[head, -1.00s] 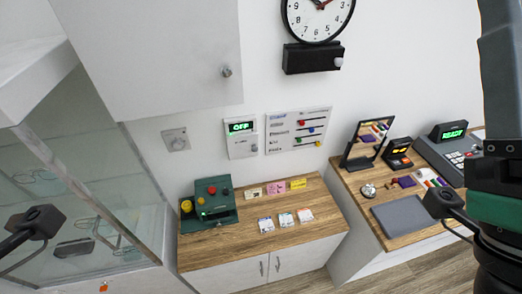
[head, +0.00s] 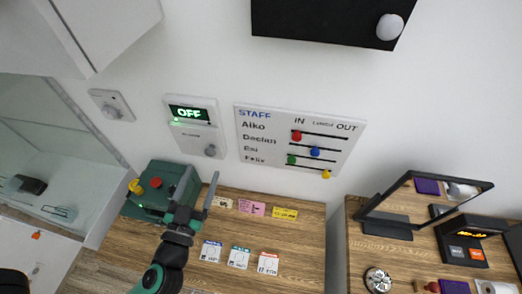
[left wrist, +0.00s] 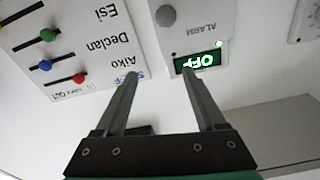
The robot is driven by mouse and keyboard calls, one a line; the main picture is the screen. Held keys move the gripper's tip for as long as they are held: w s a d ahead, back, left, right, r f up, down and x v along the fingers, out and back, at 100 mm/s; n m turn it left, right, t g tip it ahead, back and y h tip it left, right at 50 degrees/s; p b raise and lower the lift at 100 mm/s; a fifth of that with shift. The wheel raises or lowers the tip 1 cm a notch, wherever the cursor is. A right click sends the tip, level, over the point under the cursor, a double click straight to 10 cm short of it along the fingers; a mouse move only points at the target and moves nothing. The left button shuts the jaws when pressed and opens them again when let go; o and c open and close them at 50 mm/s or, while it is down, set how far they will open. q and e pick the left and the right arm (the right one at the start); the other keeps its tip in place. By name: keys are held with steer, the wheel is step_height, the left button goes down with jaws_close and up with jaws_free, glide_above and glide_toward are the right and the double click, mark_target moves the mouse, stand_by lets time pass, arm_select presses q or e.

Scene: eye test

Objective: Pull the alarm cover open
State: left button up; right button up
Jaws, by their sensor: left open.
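The white alarm panel (head: 191,137) is on the wall, with a lit green OFF display (head: 189,113) and a round grey knob (head: 210,150) at its lower right. Its cover looks flush and closed. In the left wrist view the panel (left wrist: 206,35) appears upside down, with its knob (left wrist: 166,16) near the top edge. My left gripper (head: 200,180) is open and empty, just below the panel in the head view. In the left wrist view its two fingers (left wrist: 160,75) point towards the knob, apart from it. My right gripper is out of view.
A staff board (head: 297,139) with coloured sliders hangs right of the panel, and a wall switch (head: 112,105) hangs left. A green machine (head: 156,190) stands on the wooden counter (head: 225,235) below. A white cabinet (head: 110,30) hangs at upper left. A black-framed mirror (head: 425,206) stands at right.

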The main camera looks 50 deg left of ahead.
arm_select(q)
steer(key=b, duration=0.1)
glide_toward(209, 154)
steer(key=v, duration=0.4)
steer(key=shift+m+g, duration=0.3)
steer(key=p+x, duration=0.1)
steer(key=x, duration=0.3)
steer(key=p+x, duration=0.2)
steer(key=x, duration=0.2)
steer(key=p+x, duration=0.2)
steer(key=x, duration=0.2)
steer(key=shift+d+r, duration=0.15)
steer(key=shift+r, duration=0.25)
steer(key=shift+w+f, duration=0.1)
steer(key=shift+w, duration=0.15)
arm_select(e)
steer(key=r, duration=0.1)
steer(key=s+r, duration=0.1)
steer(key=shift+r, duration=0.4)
arm_select(q)
jaws_close()
